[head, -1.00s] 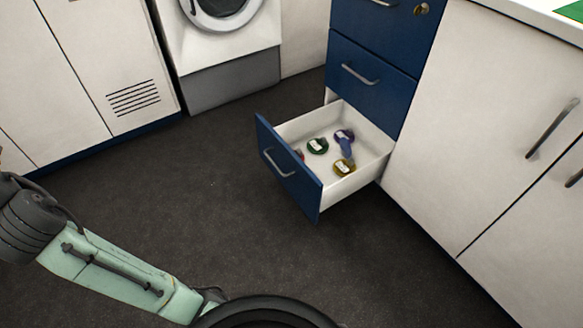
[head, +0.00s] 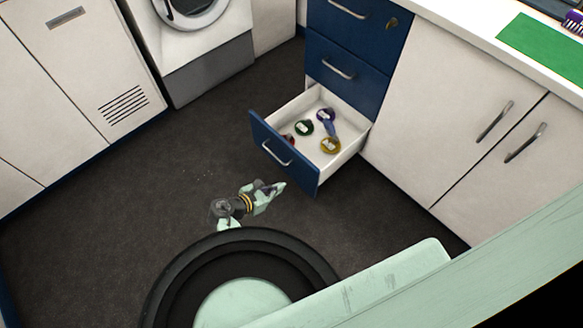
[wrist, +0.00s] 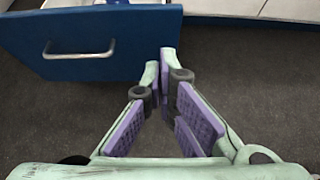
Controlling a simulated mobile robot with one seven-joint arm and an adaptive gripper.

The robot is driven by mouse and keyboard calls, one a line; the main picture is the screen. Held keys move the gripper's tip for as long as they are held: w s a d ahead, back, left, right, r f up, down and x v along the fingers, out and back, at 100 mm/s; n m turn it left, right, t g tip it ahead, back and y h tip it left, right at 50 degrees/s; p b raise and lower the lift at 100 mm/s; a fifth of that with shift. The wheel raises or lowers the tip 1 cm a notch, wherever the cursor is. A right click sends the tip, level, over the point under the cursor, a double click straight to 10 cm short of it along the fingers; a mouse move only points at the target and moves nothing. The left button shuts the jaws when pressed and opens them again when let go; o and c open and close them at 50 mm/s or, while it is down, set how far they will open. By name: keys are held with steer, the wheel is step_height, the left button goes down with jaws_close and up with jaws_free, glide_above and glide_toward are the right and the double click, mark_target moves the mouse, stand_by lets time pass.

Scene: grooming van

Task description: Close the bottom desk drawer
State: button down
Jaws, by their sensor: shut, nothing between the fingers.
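The bottom desk drawer (head: 283,153) stands pulled out from the blue drawer unit. Its blue front with a silver handle (head: 277,153) faces left and towards me. Several small coloured items lie inside it. My gripper (head: 280,188) is just in front of the drawer front, low over the floor, shut and empty. In the wrist view the drawer front (wrist: 130,45) fills the upper left, and my gripper (wrist: 160,60) points at its right end, beyond the handle (wrist: 78,50). I cannot tell whether the fingertips touch the front.
The two drawers above (head: 345,75) are shut. White cupboards (head: 440,100) stand right of the drawer unit under a counter with a green mat (head: 545,48). A washing machine (head: 200,45) stands at the back. The dark floor (head: 120,210) to the left is clear.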

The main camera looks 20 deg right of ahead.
steer(key=b, duration=0.8)
glide_toward(310, 169)
step_height(310, 169, down, 4)
steer(key=d, duration=0.1)
steer(key=w+d+b, duration=0.1)
steer(key=d, duration=0.1)
steer(key=shift+w+d, duration=0.1)
steer(key=shift+d, duration=0.1)
steer(key=shift+w+d+r+b, duration=0.25)
steer(key=shift+d+b, duration=0.1)
steer(key=shift+d, duration=0.25)
steer(key=shift+d, duration=0.1)
steer(key=shift+w+d, duration=0.15)
steer(key=shift+d, duration=0.1)
steer(key=w+d+b, duration=0.3)
steer(key=d, duration=0.7)
steer(key=w+d+b, duration=0.3)
steer(key=w+d, duration=0.1)
steer(key=d, duration=0.6)
steer(key=w+d+b, duration=0.3)
steer(key=w+d, duration=0.1)
steer(key=d, duration=0.6)
steer(key=shift+w+d+b, duration=0.15)
steer(key=shift+d+b, duration=0.15)
steer(key=shift+d, duration=0.1)
